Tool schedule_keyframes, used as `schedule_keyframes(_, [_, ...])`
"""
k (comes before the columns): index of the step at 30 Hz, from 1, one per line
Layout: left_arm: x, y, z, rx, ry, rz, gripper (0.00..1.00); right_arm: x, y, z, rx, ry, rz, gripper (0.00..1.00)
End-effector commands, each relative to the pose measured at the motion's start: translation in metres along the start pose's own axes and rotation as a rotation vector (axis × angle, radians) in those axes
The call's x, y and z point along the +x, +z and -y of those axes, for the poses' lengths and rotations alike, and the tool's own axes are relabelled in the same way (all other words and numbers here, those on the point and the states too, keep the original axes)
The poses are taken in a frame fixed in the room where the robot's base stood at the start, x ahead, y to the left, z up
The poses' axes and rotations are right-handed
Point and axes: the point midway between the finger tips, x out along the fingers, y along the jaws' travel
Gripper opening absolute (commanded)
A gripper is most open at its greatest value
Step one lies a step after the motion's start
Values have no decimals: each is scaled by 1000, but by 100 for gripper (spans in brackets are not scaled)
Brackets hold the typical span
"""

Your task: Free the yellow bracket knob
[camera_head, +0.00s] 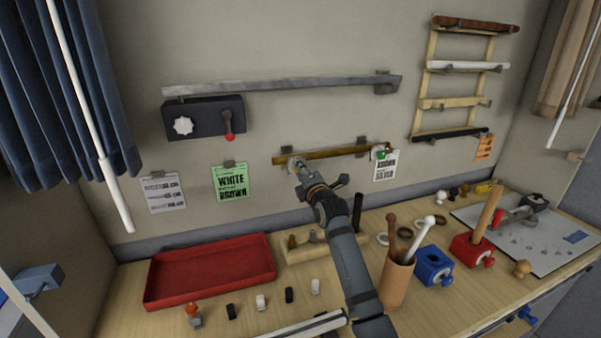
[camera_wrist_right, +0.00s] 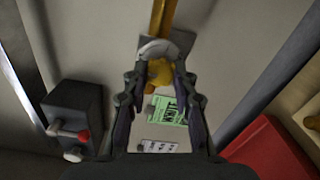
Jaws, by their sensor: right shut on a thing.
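The brown rod (camera_head: 335,153) lies across brackets low on the wall. My right gripper (camera_head: 299,168) reaches up to the rod's left end. In the right wrist view the yellow bracket knob (camera_wrist_right: 160,73) sits between the fingers of my right gripper (camera_wrist_right: 162,88), which are shut on it. A pale curved piece (camera_wrist_right: 158,47) is just beyond the knob, and the yellowish-brown rod (camera_wrist_right: 163,15) runs on from there. In the head view the gripper mostly hides the yellow knob. A green knob (camera_head: 381,154) shows at the rod's right bracket. My left gripper is not in view.
A grey rail (camera_head: 280,86) runs above, over a dark box (camera_head: 203,119) with a red-tipped lever. Below are a red tray (camera_head: 210,270), a brown cup (camera_head: 396,285) with sticks, a blue block (camera_head: 433,265) and a red block (camera_head: 472,249). Cards hang on the wall.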

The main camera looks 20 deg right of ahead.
Motion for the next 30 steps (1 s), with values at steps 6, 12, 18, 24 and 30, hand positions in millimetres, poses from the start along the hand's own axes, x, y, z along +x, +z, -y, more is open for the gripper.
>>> schedule_keyframes(6, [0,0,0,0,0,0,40,0,-1,2,0,-5,-2,0])
schedule_keyframes(12, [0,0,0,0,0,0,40,0,-1,2,1,-5,-2,41])
schedule_keyframes(18, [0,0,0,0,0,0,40,0,0,1,1,-3,-1,50])
schedule_keyframes(24, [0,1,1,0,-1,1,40,-2,0,1,1,-2,-1,50])
schedule_keyframes(30, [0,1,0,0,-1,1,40,-35,0,2,0,-3,-1,50])
